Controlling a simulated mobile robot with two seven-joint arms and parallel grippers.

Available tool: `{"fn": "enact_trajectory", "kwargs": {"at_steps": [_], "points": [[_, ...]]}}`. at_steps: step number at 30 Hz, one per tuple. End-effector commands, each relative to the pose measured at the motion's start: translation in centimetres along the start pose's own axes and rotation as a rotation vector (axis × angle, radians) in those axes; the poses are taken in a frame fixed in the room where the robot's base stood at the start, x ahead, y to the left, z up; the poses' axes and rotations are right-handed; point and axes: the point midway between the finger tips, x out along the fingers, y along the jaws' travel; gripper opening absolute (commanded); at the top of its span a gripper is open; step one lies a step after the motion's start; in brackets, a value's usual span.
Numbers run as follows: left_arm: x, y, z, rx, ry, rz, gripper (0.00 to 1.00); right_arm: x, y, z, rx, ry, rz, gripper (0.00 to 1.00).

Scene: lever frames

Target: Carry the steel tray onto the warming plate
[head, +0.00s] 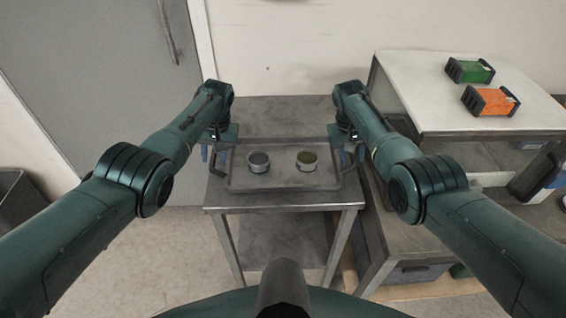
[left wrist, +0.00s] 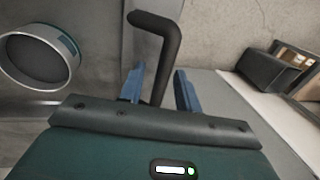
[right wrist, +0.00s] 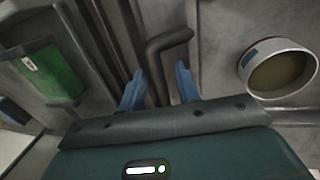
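The steel tray (head: 284,183) lies flat on a small metal table, with a dark bent handle at each end. Two round cups stand in it, one with grey contents (head: 259,162) and one with olive-green contents (head: 307,161). My left gripper (head: 212,154) is open at the tray's left handle (left wrist: 161,45); in the left wrist view the handle shows between its blue fingers. My right gripper (head: 349,157) is open at the right handle (right wrist: 166,42), which shows between its fingers in the right wrist view. Neither gripper visibly clamps. I cannot make out which surface is the warming plate.
The metal table (head: 272,221) has bare top behind the tray. At right, a white-topped bench (head: 430,95) holds a green case (head: 470,71) and an orange case (head: 491,101). A lower grey unit (head: 405,238) stands close to the table's right side. A wall (head: 290,50) is behind.

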Motion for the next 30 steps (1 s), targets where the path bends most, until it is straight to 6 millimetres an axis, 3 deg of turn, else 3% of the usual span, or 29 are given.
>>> {"fn": "enact_trajectory", "kwargs": {"at_steps": [12, 30], "points": [[-0.03, 0.02, 0.0, 0.0, 0.0, 0.0, 0.0, -0.01, 0.01, 0.0, 0.0, 0.0, 0.0, 0.0], [-0.28, -0.04, -0.07, 0.0, 0.002, 0.0, 0.0, -0.27, 0.06, -0.07, 0.0, 0.002, 0.001, 0.0]]}}
